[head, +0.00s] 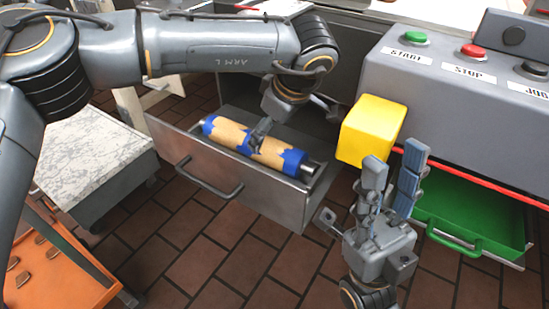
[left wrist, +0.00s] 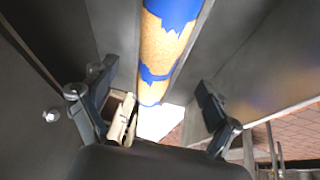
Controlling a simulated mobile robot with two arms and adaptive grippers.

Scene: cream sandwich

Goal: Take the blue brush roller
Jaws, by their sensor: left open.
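The blue brush roller (head: 250,146) lies in an open grey metal drawer (head: 280,212). It has blue bands with jagged edges, a tan bristled middle and metal shaft ends. My left gripper (head: 292,122) is open over the roller's right half, with one finger in front of it hiding part of its surface. In the left wrist view, the roller (left wrist: 165,48) runs between the open fingers (left wrist: 158,95), with no grip on it visible.
A yellow block (head: 370,131) is at the front of a grey control console (head: 470,80) with buttons. A green drawer (head: 470,212) stands open below the console. A marble-topped cabinet (head: 90,155) and an orange tray (head: 50,265) are at left. Brick floor (head: 220,250) lies in front.

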